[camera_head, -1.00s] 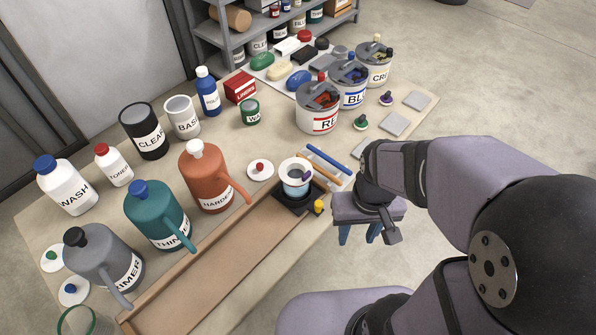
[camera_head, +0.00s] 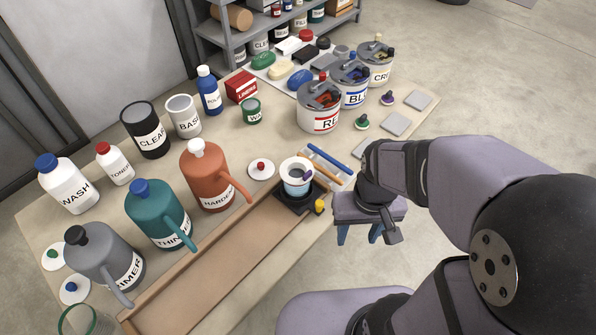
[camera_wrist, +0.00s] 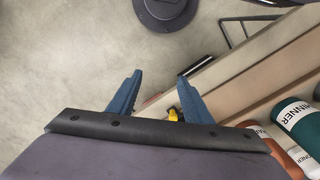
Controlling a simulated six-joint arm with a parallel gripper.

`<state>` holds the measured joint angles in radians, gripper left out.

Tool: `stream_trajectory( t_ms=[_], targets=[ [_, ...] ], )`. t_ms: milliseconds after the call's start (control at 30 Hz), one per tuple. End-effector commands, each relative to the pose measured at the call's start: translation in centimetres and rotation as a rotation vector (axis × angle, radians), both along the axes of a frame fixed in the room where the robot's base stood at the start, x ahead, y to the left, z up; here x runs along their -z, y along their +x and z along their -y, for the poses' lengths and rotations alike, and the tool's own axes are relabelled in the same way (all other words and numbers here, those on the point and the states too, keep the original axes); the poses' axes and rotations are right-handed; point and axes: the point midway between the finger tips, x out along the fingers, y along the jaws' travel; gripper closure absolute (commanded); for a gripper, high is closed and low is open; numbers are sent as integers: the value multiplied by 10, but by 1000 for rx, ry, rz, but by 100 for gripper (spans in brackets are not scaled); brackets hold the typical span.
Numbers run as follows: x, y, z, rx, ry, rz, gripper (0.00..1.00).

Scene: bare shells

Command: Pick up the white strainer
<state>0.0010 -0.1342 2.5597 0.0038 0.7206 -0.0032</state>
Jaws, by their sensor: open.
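A white round-rimmed piece, seemingly the strainer (camera_head: 296,164), sits on top of a small pale blue cup (camera_head: 297,187). The cup stands on a black square base (camera_head: 292,205) near the table's right edge. A small purple part shows at the rim's right side. My gripper (camera_head: 357,236) points down, off the table to the right of the cup, with its blue fingers apart and nothing between them. The wrist view shows the spread fingers (camera_wrist: 156,88) over the floor beside the table edge. I cannot make out the strainer in the wrist view.
Blue and orange sticks (camera_head: 328,160) and a small yellow-topped item (camera_head: 319,206) lie close to the cup. Orange (camera_head: 205,178), teal (camera_head: 158,215) and grey (camera_head: 100,262) jugs stand left. A red-labelled can (camera_head: 320,110) stands behind. The wooden tray (camera_head: 215,265) is bare.

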Motion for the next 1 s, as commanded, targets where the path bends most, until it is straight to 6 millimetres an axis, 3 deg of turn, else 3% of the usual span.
stream_trajectory(
  t_ms=[167, 267, 400, 533, 667, 767, 867, 1000],
  targets=[
    [12, -16, -10, 86, 62, -90, 55],
    [23, -33, -27, 198, 145, -198, 55],
    [31, -55, -67, 421, 332, -402, 55],
    [26, -53, -112, 661, 560, -587, 55],
    [13, -23, -145, 904, 814, -730, 55],
    [4, 15, -155, 1088, 1023, -799, 55],
    [-1, 61, -149, 1274, 1239, -829, 55],
    [1, 117, -119, 1494, 1506, -804, 55]
  ],
)
